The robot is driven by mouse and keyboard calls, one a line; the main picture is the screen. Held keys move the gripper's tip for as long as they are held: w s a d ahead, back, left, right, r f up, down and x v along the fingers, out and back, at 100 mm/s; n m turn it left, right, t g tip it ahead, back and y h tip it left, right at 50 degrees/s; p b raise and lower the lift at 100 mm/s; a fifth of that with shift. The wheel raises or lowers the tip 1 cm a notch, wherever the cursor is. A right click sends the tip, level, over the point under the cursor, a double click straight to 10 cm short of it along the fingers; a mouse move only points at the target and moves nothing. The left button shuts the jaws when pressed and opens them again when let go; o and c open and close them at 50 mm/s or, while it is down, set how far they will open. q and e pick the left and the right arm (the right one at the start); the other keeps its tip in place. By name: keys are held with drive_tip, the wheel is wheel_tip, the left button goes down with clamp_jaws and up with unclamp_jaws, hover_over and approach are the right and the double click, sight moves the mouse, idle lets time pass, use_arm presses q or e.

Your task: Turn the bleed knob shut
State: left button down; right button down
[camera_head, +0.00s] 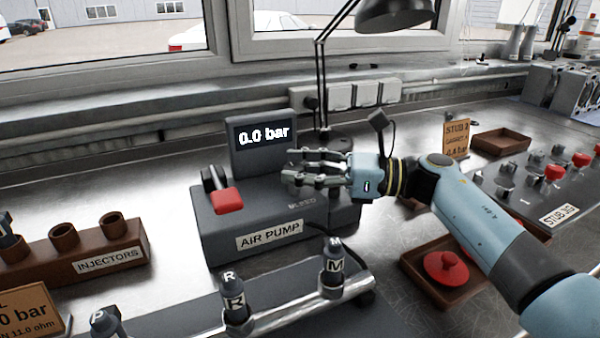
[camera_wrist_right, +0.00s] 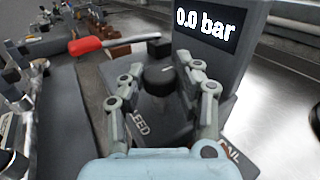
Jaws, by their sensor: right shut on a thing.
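The air pump (camera_head: 228,228) is a dark grey box on the metal bench, with a display (camera_head: 263,135) reading 0.0 bar. My right gripper (camera_head: 290,168) reaches in from the right over the pump's top, in front of the display. In the right wrist view, its two fingers (camera_wrist_right: 152,88) are around the dark round bleed knob (camera_wrist_right: 158,76), which has a small pale mark. The knob is mostly hidden by the fingers in the head view. Lettering ending in "EED" shows beside it on the pump top. My left gripper is not in view.
A red-handled lever (camera_head: 226,200) stands on the pump's left. A rail (camera_head: 290,300) with lettered injectors runs in front.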

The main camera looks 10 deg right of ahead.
drive_tip(key=c, duration=0.9)
unclamp_jaws()
drive_tip(key=shift+s+d, duration=0.1)
drive_tip(key=shift+d, duration=0.1)
drive_tip(key=v, duration=1.1)
drive_tip(key=shift+d, duration=0.3)
